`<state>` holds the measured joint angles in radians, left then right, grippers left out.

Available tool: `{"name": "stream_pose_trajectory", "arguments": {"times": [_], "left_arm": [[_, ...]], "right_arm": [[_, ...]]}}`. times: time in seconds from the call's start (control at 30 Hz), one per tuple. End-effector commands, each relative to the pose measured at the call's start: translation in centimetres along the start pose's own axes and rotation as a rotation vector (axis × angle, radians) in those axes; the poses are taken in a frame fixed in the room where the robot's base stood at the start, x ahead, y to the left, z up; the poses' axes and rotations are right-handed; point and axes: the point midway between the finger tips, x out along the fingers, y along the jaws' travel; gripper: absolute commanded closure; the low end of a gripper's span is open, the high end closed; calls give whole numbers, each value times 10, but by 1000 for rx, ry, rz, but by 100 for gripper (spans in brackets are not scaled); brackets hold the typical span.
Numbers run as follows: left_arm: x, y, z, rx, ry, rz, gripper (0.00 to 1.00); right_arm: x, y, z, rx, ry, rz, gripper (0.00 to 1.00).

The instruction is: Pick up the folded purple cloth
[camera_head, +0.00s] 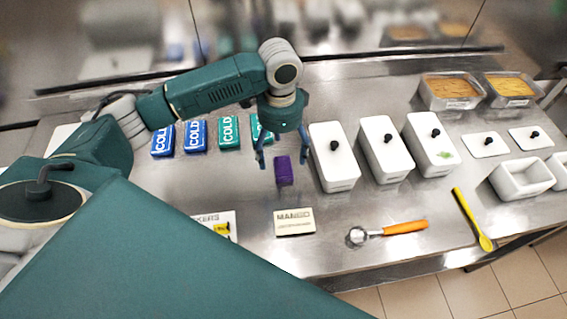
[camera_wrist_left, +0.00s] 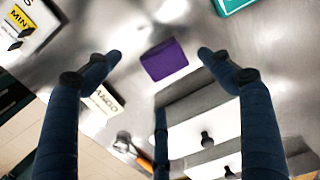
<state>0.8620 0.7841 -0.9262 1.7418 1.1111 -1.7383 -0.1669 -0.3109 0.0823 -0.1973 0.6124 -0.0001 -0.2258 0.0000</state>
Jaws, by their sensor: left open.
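The folded purple cloth (camera_head: 284,171) is a small block lying on the steel counter, left of the nearest white lidded container. My left gripper (camera_head: 282,163) is open above and just behind it in the head view. In the left wrist view, the cloth (camera_wrist_left: 165,59) shows between and beyond the two spread fingertips (camera_wrist_left: 158,57), with nothing held. A gap to each finger is visible there. My right gripper is not in view.
White lidded containers (camera_head: 333,157) stand close to the right of the cloth. Blue and green COLD packs (camera_head: 196,136) lie to the left. A MANGO card (camera_head: 294,222) and an orange-handled scoop (camera_head: 404,227) lie in front.

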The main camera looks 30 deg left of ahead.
Motion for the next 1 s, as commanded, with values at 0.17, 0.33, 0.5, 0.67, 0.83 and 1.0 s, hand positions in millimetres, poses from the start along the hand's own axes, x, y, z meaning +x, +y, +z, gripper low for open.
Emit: {"name": "stream_pose_trajectory", "arguments": {"times": [0.17,0.33,0.5,0.67,0.83,1.0], "left_arm": [[16,0,0,-1,-1,0,20],[32,0,-1,0,-2,2,20],[58,-1,-2,-2,-1,0,20],[68,-2,-3,0,0,-2,20],[68,-2,-3,0,1,-3,20],[68,-2,-3,0,1,-3,53]], "right_arm": [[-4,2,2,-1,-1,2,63],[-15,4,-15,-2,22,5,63],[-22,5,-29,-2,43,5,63],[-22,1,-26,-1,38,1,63],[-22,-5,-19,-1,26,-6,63],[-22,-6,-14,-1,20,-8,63]]}}
